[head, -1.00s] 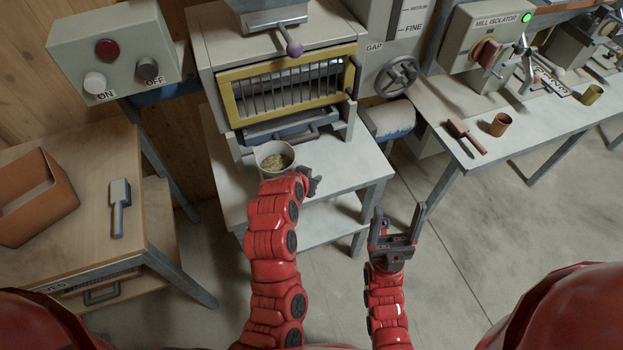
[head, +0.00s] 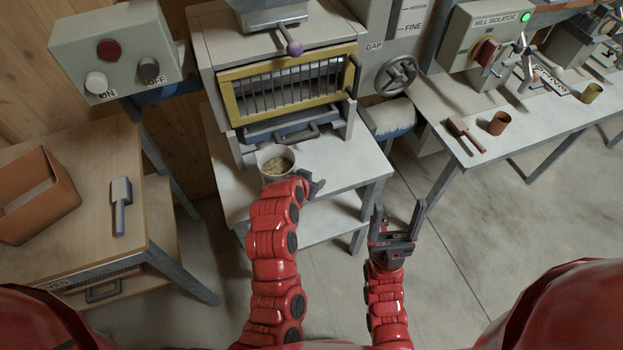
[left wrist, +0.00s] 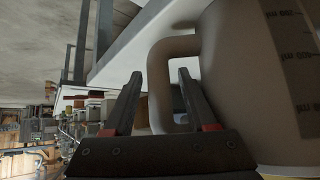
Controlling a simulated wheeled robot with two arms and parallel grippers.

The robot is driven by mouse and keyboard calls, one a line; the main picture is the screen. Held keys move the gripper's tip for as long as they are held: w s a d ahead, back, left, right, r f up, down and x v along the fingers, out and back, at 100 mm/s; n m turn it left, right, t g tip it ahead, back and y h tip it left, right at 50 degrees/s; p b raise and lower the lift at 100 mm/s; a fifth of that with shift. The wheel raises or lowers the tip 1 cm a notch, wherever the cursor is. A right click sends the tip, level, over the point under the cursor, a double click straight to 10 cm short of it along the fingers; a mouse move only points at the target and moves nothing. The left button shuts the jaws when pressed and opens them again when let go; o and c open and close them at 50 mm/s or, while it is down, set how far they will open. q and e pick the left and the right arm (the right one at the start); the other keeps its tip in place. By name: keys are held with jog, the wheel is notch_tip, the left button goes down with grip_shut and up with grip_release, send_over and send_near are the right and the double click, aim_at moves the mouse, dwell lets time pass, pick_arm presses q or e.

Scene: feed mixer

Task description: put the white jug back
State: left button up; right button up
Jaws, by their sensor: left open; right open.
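The white jug (head: 266,153), with grain-like contents, stands upright on the pale bench below the yellow-framed machine. The left wrist view shows its side (left wrist: 245,75) with measuring marks and its handle (left wrist: 158,75) close up. My left gripper (head: 317,184) is at the jug's right side, partly hidden by its own wrist. In the left wrist view, its open fingers (left wrist: 160,95) stand on either side of the handle; I cannot tell whether they touch it. My right gripper (head: 398,217) is open and empty, in front of the bench's right side.
The machine's yellow grille frame (head: 230,100) and tray are just behind the jug. A wooden table at left holds an orange-brown box (head: 40,205) and a grey scoop (head: 121,205). A copper cup (head: 499,123) stands on the right bench. The bench top right of the jug is clear.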

pick_arm(q)
jog(key=shift+s+a+r, duration=0.15)
jog(key=shift+s+r, duration=0.3)
jog(key=p+v, duration=0.3)
jog(key=v, duration=0.7)
jog(key=shift+s+r+p, duration=0.2)
jog(key=shift+r+p, duration=0.1)
jog(key=shift+p, duration=0.05)
jog(key=shift+a, duration=0.15)
